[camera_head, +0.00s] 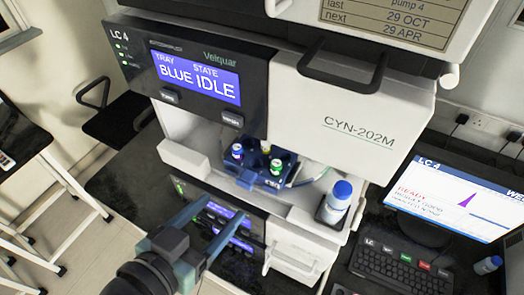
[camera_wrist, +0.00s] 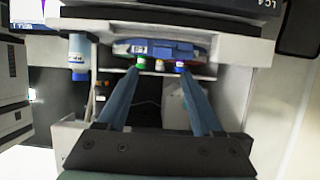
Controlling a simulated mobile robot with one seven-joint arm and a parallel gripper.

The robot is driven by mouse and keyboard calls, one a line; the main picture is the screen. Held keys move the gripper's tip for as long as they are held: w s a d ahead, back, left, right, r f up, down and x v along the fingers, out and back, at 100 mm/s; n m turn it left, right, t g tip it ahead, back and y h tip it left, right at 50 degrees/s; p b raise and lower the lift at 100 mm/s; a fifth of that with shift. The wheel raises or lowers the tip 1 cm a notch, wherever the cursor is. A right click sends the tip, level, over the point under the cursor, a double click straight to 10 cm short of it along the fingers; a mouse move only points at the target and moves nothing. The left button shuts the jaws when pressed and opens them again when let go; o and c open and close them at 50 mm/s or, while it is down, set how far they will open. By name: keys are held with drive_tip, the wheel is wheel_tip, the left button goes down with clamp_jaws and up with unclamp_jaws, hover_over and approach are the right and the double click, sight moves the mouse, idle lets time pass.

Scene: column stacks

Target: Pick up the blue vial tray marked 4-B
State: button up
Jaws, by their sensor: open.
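The blue vial tray (camera_head: 270,181) sits in the open bay of the instrument labelled LC 4. It carries several small vials with blue, yellow and green caps. I cannot read a 4-B mark on it. In the wrist view the tray (camera_wrist: 185,47) lies beyond my fingertips, with capped vials beside it. My gripper (camera_head: 226,206) is open and empty, in front of the bay and apart from the tray. In the wrist view my gripper (camera_wrist: 158,72) has its two blue fingers spread, pointing at the tray.
A white bottle with a blue cap (camera_head: 337,203) stands on the ledge right of the tray. The instrument's screen (camera_head: 197,78) reads tray BLUE, state IDLE. White housing hangs above the bay. A monitor (camera_head: 452,199) and keyboard (camera_head: 405,270) are at the right.

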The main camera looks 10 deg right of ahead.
sight(243, 184)
drive_tip(key=shift+a+p+x, duration=0.1)
drive_tip(key=shift+p+x, duration=0.85)
drive_tip(key=shift+x, duration=1.45)
drive_tip(key=shift+a+p+x, duration=0.15)
drive_tip(key=shift+p+x, duration=0.8)
drive_tip(key=shift+x, duration=1.45)
drive_tip(key=shift+f, duration=0.2)
drive_tip(key=shift+c, duration=0.3)
clamp_jaws()
